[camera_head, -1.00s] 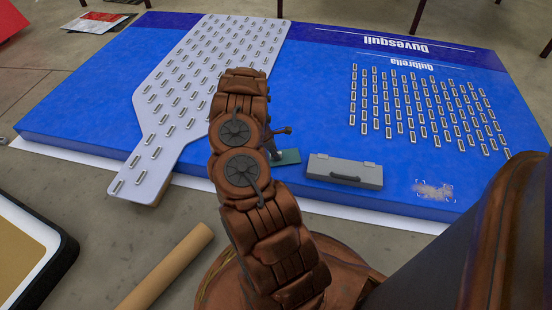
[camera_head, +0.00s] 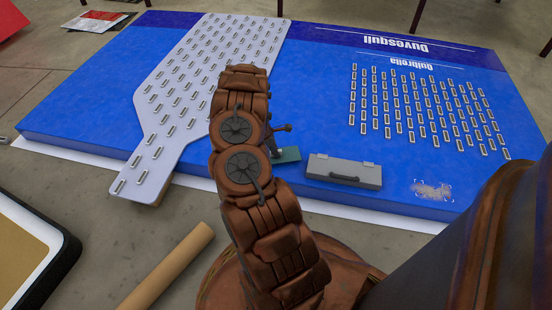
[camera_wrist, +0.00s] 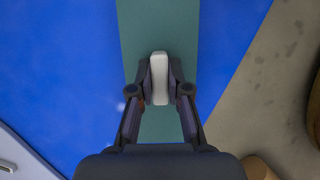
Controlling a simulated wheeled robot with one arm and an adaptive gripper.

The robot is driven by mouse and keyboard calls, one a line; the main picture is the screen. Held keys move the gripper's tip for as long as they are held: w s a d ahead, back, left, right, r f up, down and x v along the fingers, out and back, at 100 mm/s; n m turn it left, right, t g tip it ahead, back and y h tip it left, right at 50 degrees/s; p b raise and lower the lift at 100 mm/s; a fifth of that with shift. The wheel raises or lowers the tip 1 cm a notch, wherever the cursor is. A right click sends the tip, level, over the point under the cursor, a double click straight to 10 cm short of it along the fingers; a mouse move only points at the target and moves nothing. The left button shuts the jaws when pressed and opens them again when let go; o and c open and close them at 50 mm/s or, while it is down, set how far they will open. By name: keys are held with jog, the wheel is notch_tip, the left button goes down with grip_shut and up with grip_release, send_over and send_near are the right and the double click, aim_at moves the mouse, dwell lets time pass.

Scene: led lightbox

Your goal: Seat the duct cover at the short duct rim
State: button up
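A small white upright block (camera_wrist: 159,78) stands between the fingertips of my gripper (camera_wrist: 160,88) in the wrist view. The fingers are closed against its two sides. Below it is a flat teal strip (camera_wrist: 160,25), which also shows as a small teal piece (camera_head: 289,154) on the blue panel in the head view. My arm hides most of that piece and the gripper there. I cannot tell whether block and strip are joined or touching. No part is clearly recognisable as the duct cover or the short duct rim.
The blue panel (camera_head: 330,110) carries a pale paddle-shaped board (camera_head: 170,120) with many small modules, and more modules at right. A grey case (camera_head: 345,170) with a handle lies right of the teal piece. A cardboard tube (camera_head: 170,262) lies on the floor in front.

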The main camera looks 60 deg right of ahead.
aim_at(279, 150)
grip_shut()
jog(key=shift+r, duration=0.1)
jog(key=shift+r+p, duration=1.65)
jog(key=shift+r, duration=0.3)
